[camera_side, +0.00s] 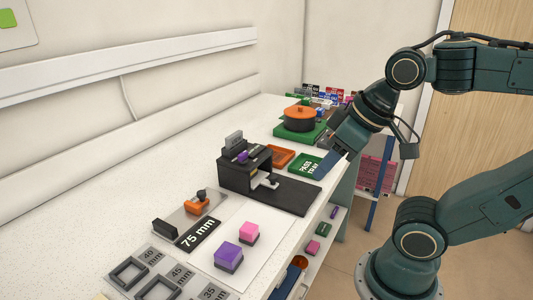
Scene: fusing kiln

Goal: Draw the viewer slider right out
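A small black box-shaped unit (243,172), which looks like the kiln, stands on the white worktop. A grey upright plate (234,141) rises from its top, with a small purple piece (242,157) beside it. A pale handle-like part (265,181) is at its front, above a dark flat slab (294,197). I cannot tell for sure which part is the viewer slider. My gripper (325,168) is to the right of the unit, pointing down and left near the pass tray, apart from the unit. Its fingers are too small and overlapped to show whether they are open.
The green pass tray (305,167) and an orange tray (279,156) lie behind the slab. Pink (249,231) and purple (228,256) blocks, an orange-topped tool (197,205) and size frames (127,273) lie nearer.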

